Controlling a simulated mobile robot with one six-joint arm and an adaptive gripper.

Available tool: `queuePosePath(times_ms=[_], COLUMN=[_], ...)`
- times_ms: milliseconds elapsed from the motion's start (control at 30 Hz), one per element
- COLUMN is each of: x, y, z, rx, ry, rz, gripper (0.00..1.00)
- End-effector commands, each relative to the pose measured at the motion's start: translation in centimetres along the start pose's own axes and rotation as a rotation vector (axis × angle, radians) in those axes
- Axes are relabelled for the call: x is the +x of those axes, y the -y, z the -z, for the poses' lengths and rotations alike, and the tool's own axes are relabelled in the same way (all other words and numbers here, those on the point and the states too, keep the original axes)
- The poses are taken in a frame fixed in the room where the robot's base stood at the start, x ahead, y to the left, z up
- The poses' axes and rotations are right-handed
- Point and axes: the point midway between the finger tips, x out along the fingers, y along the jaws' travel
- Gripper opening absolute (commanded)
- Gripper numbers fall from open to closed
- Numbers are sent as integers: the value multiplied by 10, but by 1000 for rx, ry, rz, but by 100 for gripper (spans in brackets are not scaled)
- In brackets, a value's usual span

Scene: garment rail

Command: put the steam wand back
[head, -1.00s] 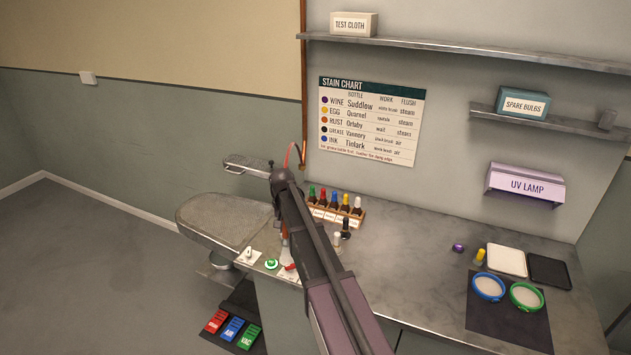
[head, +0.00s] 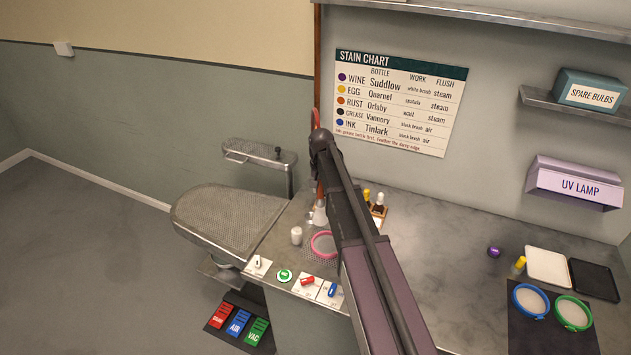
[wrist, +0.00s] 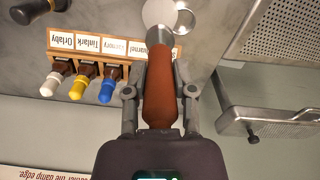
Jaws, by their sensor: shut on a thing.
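The steam wand (wrist: 160,95) has an orange-brown handle, a metal collar and a pale round head. In the wrist view my gripper (wrist: 160,90) is shut on its handle, one finger on each side. In the head view my arm hides the gripper and most of the wand. A pale cone (head: 320,213), which looks like the wand's head, shows just left of my arm above the counter. A red hose (head: 316,120) shows above my arm's joint. I cannot make out the wand's holder.
A bottle rack (wrist: 110,48) is close beside the wand; my arm mostly hides it in the head view. A pink ring (head: 323,244) and white pot (head: 296,236) are near. The right counter has free room.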

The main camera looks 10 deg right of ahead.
Motion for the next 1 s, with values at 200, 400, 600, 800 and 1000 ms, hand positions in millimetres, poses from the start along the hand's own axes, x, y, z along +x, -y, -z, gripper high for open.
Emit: queuePosePath(times_ms=[200, 400, 600, 800, 1000], x=[0, 0, 4, 15, 15], y=[-2, -8, -6, 19, 24], z=[0, 3, 7, 14, 14], rx=[2, 10, 15, 17, 19], ry=[0, 0, 0, 0, 0], rz=[0, 0, 0, 0, 0], gripper=[0, 0, 0, 0, 0])
